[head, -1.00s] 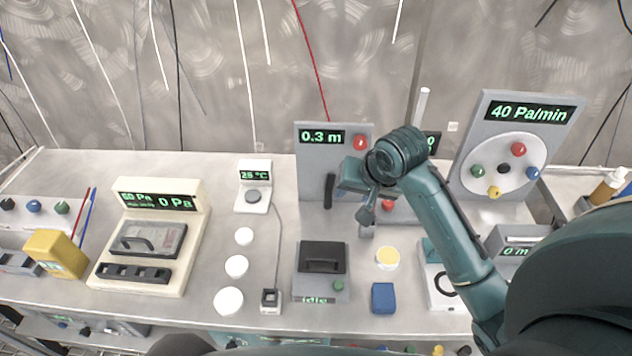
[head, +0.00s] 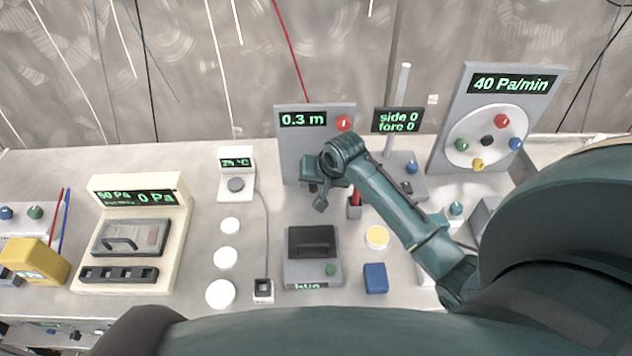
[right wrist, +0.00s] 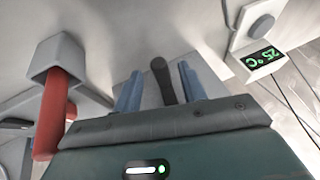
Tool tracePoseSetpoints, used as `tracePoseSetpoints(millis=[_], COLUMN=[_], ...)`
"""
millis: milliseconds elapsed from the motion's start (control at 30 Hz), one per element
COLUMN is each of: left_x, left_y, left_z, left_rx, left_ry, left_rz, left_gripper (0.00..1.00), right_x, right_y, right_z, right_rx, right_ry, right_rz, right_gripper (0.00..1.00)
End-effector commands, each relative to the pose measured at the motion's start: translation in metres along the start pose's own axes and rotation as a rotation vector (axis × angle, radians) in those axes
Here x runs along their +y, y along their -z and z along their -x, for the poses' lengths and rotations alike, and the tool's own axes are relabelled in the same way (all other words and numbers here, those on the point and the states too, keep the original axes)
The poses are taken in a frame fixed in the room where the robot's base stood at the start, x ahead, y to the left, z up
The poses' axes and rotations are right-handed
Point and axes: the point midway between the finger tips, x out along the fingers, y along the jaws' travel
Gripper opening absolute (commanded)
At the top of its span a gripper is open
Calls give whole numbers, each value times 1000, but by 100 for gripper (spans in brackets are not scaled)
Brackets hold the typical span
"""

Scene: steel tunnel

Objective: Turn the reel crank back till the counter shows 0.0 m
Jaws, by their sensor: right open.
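The reel panel (head: 290,152) is a grey upright plate at the back of the bench. Its counter (head: 303,120) reads 0.3 m, with a red knob (head: 343,123) to its right. My right gripper (head: 308,172) is in front of the panel's lower part and hides the crank in the head view. In the right wrist view the dark crank handle (right wrist: 161,76) stands between the two bluish fingers of the open right gripper (right wrist: 160,92), with a gap visible on both sides. I cannot tell how deep it sits between them. My left gripper is not in view.
A grey holder with a red bar (right wrist: 50,118) is close beside my right gripper. A side/force display (head: 397,121) and a dial board (head: 440,150) stand to the right. A black-topped box (head: 312,240) and a blue block (head: 375,278) lie nearer.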

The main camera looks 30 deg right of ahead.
Motion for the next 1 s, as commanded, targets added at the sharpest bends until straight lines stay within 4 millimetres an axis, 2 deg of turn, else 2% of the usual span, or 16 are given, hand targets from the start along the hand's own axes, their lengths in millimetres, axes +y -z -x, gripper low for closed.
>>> tracePoseSetpoints(millis=[133, 400, 900, 1000], left_x=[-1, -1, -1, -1], left_y=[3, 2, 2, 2], left_z=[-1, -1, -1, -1], left_rx=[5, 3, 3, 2], left_ry=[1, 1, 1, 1], left_rz=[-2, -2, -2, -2], left_gripper=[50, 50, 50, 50], right_x=[0, 0, 0, 0], right_y=[0, 0, 0, 0], right_z=[-7, -8, -7, -7], right_rx=[1, 1, 0, 0], right_ry=[0, 0, 0, -1], right_rz=[0, 0, 0, 0], right_gripper=[41, 41, 0, 0])
